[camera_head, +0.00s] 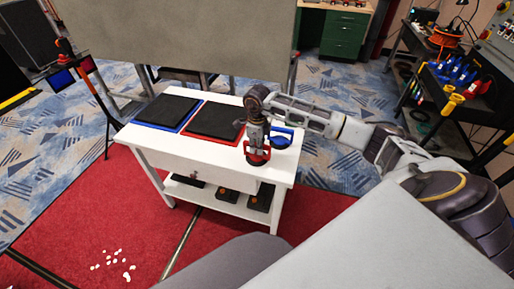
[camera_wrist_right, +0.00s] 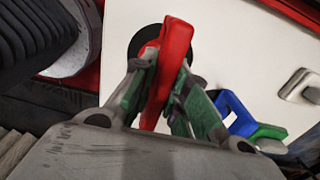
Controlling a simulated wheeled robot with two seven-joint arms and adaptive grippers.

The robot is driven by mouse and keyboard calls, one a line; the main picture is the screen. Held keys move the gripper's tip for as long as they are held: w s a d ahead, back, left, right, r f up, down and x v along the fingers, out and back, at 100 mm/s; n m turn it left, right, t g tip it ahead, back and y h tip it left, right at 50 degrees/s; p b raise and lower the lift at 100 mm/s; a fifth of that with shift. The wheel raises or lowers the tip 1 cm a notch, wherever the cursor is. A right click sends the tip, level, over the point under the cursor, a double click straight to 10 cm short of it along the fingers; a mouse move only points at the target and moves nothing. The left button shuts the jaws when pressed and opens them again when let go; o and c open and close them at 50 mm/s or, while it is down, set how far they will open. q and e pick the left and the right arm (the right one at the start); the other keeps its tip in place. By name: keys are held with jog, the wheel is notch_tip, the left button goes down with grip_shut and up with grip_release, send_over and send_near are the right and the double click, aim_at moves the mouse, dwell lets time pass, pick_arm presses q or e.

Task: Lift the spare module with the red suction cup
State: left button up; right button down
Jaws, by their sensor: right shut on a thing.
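The red suction cup (camera_head: 257,158) is at the right part of the white table, near its front edge. My right gripper (camera_head: 257,147) points down and is shut on its red handle, which also shows between the green-padded fingers in the right wrist view (camera_wrist_right: 173,62). The cup's black disc (camera_wrist_right: 147,38) is partly hidden behind the handle. I cannot tell if the cup touches the tabletop. Two flat black modules lie to the left, one on a blue mat (camera_head: 167,111) and one on a red mat (camera_head: 214,120); I cannot tell which is the spare. My left gripper is out of view.
A blue suction cup (camera_head: 283,138) stands just right of my right gripper. The white table (camera_head: 165,147) has a lower shelf with several dark units (camera_head: 228,197). A grey panel (camera_head: 180,35) rises behind it. A tool cart (camera_head: 450,90) stands at the right.

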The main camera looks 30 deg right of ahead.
jog(key=shift+w+r, duration=0.1)
jog(key=shift+r, duration=0.3)
notch_tip(320, 180, up, 8)
jog(key=shift+r, duration=0.75)
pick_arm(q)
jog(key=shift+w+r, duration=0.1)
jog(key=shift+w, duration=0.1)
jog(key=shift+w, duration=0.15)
pick_arm(e)
jog(key=c, duration=2.1)
grip_release()
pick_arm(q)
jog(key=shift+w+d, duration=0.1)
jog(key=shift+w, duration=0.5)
pick_arm(e)
grip_shut()
